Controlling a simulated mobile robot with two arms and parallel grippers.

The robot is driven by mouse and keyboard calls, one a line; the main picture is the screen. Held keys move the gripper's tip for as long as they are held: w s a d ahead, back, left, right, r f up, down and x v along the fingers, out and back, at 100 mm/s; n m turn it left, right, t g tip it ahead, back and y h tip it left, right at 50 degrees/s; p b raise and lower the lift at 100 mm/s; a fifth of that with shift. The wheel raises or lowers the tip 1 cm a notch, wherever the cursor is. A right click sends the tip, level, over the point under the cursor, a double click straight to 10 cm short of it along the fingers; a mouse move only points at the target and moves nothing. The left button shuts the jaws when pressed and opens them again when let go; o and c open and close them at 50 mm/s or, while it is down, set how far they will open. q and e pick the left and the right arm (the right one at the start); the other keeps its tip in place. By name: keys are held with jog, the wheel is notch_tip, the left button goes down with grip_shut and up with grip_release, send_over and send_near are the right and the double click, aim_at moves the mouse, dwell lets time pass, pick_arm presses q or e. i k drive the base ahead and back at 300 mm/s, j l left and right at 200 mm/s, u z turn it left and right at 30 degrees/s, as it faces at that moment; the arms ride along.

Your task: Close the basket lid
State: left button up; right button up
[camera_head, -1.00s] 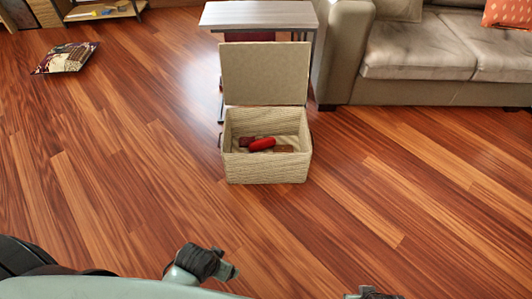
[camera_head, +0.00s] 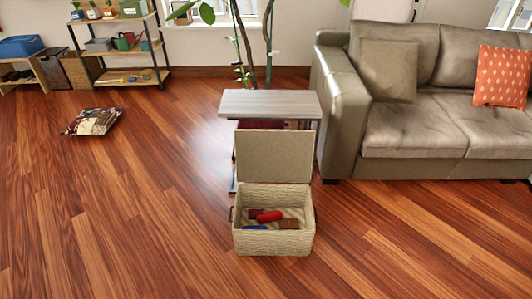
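The woven beige basket (camera_head: 273,242) stands on the wooden floor ahead of me, near the middle of the view. Its flat lid (camera_head: 274,157) is open and stands upright at the back edge. Inside lie a red item (camera_head: 269,216), a brown item (camera_head: 289,224) and a blue item (camera_head: 255,228). Neither of my grippers shows in the present view.
A small side table (camera_head: 270,103) stands right behind the lid. A grey-brown sofa (camera_head: 345,120) is to the right. A patterned bag (camera_head: 92,121) lies on the floor at left. Shelves (camera_head: 125,78) stand at the back left. The floor around the basket's front and sides is clear.

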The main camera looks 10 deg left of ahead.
aim_at(262, 155)
jog(key=j+u, duration=0.1)
jog(key=u, duration=0.3)
jog(key=i+u, duration=0.15)
jog(key=u, duration=0.25)
jog(key=j+u, duration=0.1)
jog(key=u, duration=0.3)
jog(key=i+u, duration=0.15)
jog(key=u, duration=0.2)
jog(key=i, duration=3.5)
jog(key=i+j+z, duration=0.1)
jog(key=i, duration=0.55)
jog(key=i+j, duration=0.1)
jog(key=i, duration=0.55)
jog(key=i+j+z, duration=0.1)
jog(key=i, duration=0.55)
jog(key=z, duration=0.85)
jog(key=i+j+z, duration=0.1)
jog(key=z, duration=0.75)
jog(key=j+z, duration=0.1)
jog(key=z, duration=0.75)
jog(key=i+j, duration=0.05)
jog(key=j, duration=0.05)
